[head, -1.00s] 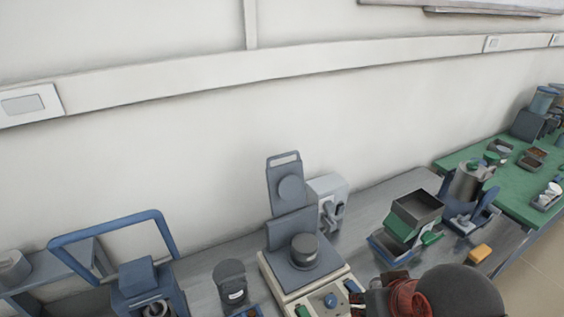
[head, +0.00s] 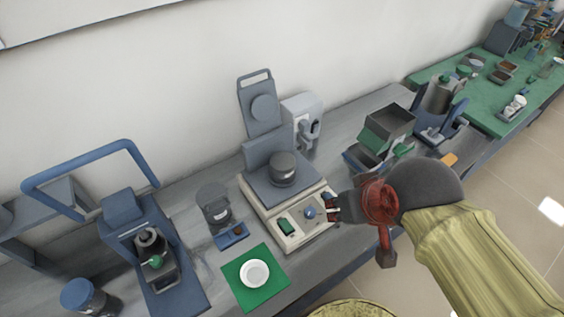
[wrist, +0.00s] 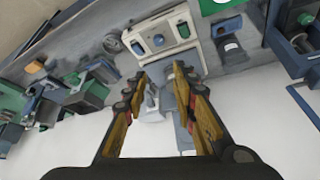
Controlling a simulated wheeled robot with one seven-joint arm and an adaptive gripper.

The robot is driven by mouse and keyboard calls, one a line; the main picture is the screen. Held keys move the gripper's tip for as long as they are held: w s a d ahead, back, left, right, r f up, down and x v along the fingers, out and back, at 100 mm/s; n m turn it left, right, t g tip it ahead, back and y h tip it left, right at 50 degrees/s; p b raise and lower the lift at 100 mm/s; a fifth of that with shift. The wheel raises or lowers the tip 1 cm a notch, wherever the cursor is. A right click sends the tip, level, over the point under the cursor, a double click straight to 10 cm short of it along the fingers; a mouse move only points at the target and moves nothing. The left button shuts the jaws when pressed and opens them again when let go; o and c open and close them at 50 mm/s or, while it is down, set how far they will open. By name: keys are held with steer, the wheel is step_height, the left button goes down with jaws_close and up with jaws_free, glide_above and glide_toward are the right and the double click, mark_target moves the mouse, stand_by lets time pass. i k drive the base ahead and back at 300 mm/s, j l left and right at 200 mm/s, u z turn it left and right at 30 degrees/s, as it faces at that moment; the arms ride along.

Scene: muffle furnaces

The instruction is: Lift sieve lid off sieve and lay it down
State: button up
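I cannot tell for sure which piece is the sieve. A dark round pot (head: 283,168) with a flat top sits on the grey plate of a cream bench device (head: 262,212). A second dark round vessel (head: 214,203) with a pale label stands left of the device; it also shows in the wrist view (wrist: 230,47). No separate lid can be made out on either. My gripper (head: 332,207) is over the device's front right corner, apart from both vessels. In the wrist view its fingers (wrist: 162,72) are spread, with nothing seen held.
A white dish (head: 254,273) lies on a green mat (head: 274,262) at the bench's front. A small blue tray (head: 231,236) lies behind the mat. A blue framed stand (head: 122,205) is at left. Open boxes (head: 388,127) and a blue-based machine (head: 440,110) stand at right.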

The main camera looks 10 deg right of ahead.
mark_target(282, 162)
steer(key=i+l+u, duration=0.1)
steer(key=l+u, duration=0.65)
steer(key=l, duration=0.15)
